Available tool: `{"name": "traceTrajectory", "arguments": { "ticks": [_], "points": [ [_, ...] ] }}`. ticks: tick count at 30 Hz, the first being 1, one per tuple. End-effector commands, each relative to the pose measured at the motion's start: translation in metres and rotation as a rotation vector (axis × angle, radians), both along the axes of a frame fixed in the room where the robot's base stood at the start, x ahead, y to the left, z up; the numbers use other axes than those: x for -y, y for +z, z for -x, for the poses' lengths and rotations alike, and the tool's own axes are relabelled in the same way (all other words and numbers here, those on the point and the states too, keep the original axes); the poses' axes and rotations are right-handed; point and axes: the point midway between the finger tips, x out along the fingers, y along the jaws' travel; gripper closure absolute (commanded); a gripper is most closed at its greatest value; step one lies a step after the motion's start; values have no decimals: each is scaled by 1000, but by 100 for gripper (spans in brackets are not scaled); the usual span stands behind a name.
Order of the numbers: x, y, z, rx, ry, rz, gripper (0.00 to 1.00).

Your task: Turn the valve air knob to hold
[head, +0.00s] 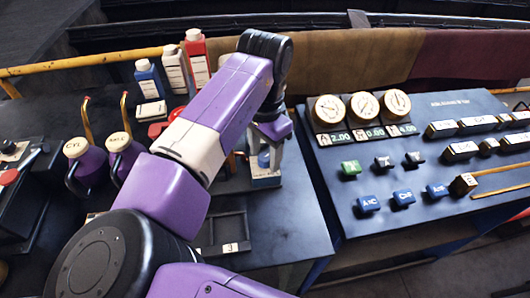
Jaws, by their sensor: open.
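My gripper (267,150) hangs below the end of my purple and white arm, over the right part of the left dark bench. Its jaws are open, small in view and partly hidden by my arm. Below it stands a small blue-topped item on a pale labelled base (266,178); I cannot tell whether they touch. The sloped dark blue panel to the right carries a green knob (350,167), small black knobs (383,161) and several blue knobs (403,197). I cannot read which knob is the valve air knob or where a hold mark is.
Three round gauges (364,106) with digital readouts stand at the panel's top left. Brass rods (500,190) stick out at its right. Purple oil cans (88,160) and bottles (173,68) stand on the left bench. A yellow rail (90,60) runs behind.

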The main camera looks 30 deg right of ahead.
Motion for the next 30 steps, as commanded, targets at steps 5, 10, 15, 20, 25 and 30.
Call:
{"name": "traceTrajectory", "arguments": {
  "ticks": [5, 10, 15, 20, 25, 30],
  "points": [
    [0, -4, 0, 1, 0, 2, 48],
    [0, -4, 0, 1, 0, 2, 50],
    [0, -4, 0, 1, 0, 1, 83],
    [0, -4, 0, 1, 0, 1, 100],
    [1, -3, 0, 1, 12, 2, 100],
    [1, -2, 0, -1, 64, 3, 100]
  ]
}}
